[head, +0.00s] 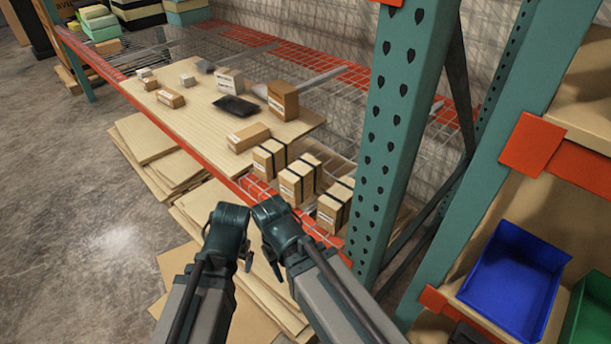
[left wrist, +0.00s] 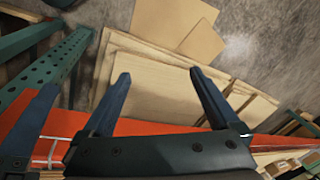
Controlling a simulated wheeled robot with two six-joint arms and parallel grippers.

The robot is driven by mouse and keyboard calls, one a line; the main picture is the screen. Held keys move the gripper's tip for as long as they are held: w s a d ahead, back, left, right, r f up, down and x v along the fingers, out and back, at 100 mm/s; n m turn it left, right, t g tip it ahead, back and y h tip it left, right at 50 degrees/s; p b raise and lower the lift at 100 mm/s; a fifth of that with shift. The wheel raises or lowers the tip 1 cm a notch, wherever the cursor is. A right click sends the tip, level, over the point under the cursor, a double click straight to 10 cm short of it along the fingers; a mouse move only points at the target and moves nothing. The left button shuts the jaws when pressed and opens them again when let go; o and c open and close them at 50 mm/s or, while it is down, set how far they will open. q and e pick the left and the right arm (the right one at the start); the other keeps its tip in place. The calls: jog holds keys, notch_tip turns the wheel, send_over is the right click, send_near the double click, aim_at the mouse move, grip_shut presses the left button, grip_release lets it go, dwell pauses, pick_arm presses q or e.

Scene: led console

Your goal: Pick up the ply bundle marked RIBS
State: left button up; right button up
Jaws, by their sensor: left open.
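Three strapped wooden bundles with dark bands stand on the wire shelf near the post: a far one (head: 268,158), a middle one (head: 297,181) and a near one (head: 334,206). They have white labels, too small to read, so I cannot tell which says RIBS. My left gripper (head: 246,262) is in front of the orange shelf beam, apart from the bundles. In the left wrist view its open, empty fingers (left wrist: 162,78) point over sheets below, with no bundle between them. My right gripper (head: 273,265) is beside it; its jaws are unclear.
A board (head: 188,105) on the shelf carries several cartons and a black pouch (head: 236,106). The orange beam (head: 190,146) edges the shelf. A green perforated post (head: 393,140) stands right of the bundles. Flat sheets (head: 150,140) lie on the floor. A blue bin (head: 512,280) is at right.

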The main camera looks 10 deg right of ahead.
pick_arm(q)
jog(key=w+a+r+m+t+b, duration=0.1)
jog(key=w+r+m+t+b, duration=0.1)
jog(key=w+r+m+t, duration=0.3)
jog(key=w+a+r+m+t+b, duration=0.15)
jog(key=w+m+t, duration=0.25)
jog(key=w, duration=0.4)
jog(key=w+r+m+t+b, duration=0.2)
jog(key=w+m+t+b, duration=0.15)
jog(key=w, duration=0.25)
notch_tip(320, 180, up, 2)
jog(key=w+d+m+t+h, duration=0.2)
jog(key=m+h, duration=0.1)
jog(key=m, duration=0.2)
jog(key=m+g+h+b, duration=0.6)
jog(key=m+h, duration=0.7)
jog(key=m, duration=1.1)
send_near(301, 170)
jog(key=w+d, duration=0.1)
jog(key=w+d+f, duration=0.1)
jog(key=d, duration=0.1)
jog(key=w+d, duration=0.1)
jog(key=w, duration=0.1)
jog(key=shift+d+f, duration=0.15)
jog(key=shift+f, duration=0.25)
jog(key=shift+r+x, duration=0.2)
jog(key=shift+x, duration=2.4)
grip_shut()
